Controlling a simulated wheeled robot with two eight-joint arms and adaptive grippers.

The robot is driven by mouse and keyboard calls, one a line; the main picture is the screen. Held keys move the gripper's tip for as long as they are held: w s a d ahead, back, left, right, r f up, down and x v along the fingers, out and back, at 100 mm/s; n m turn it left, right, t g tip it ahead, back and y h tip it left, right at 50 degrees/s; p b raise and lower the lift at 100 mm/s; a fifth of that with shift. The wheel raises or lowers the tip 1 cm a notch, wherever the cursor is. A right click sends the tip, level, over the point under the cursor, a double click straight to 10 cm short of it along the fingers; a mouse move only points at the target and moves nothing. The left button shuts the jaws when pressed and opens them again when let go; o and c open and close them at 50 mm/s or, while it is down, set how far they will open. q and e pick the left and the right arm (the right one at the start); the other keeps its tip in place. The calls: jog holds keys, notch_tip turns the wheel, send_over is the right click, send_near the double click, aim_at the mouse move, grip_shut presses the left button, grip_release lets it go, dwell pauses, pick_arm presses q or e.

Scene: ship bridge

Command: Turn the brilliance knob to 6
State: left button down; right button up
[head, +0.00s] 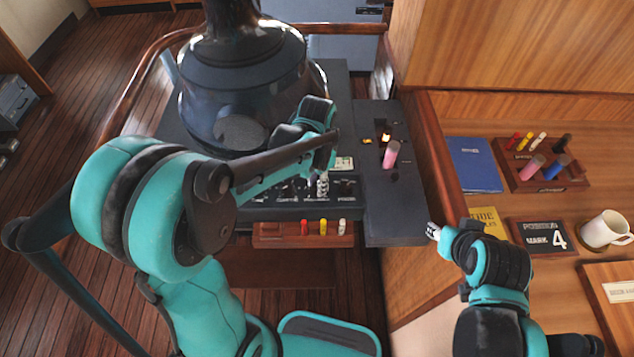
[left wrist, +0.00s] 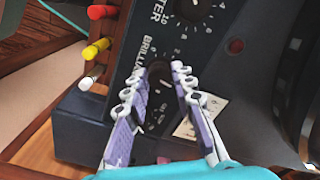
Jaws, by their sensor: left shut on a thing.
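The brilliance knob (left wrist: 160,72) is a round black knob on the dark console panel, beside white lettering that reads "BRILLIA…" in the left wrist view. My left gripper (left wrist: 156,78) has one pale, purple-padded finger on each side of it and is shut on it. The fingers hide part of its dial, and I cannot tell which number it points to. In the head view my left gripper (head: 323,186) reaches down to the right part of the panel's front; the knob is hidden there. My right gripper (head: 433,231) hangs at the console's right, away from the knob; its jaws are too small to judge.
Another black knob (left wrist: 192,8) with a numbered dial is close by. A rack (head: 275,236) with red, yellow and white sticks is below the panel. A pink-topped lever (head: 391,153) stands to the right. The wooden desk holds a mug (head: 605,230) and a blue book (head: 474,164).

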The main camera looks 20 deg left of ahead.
pick_arm(q)
jog(key=shift+m, duration=1.5)
jog(key=c, duration=1.3)
grip_release()
jog(key=shift+o, duration=0.2)
jog(key=shift+r, duration=0.15)
notch_tip(320, 180, up, 12)
jog(key=shift+f, duration=0.2)
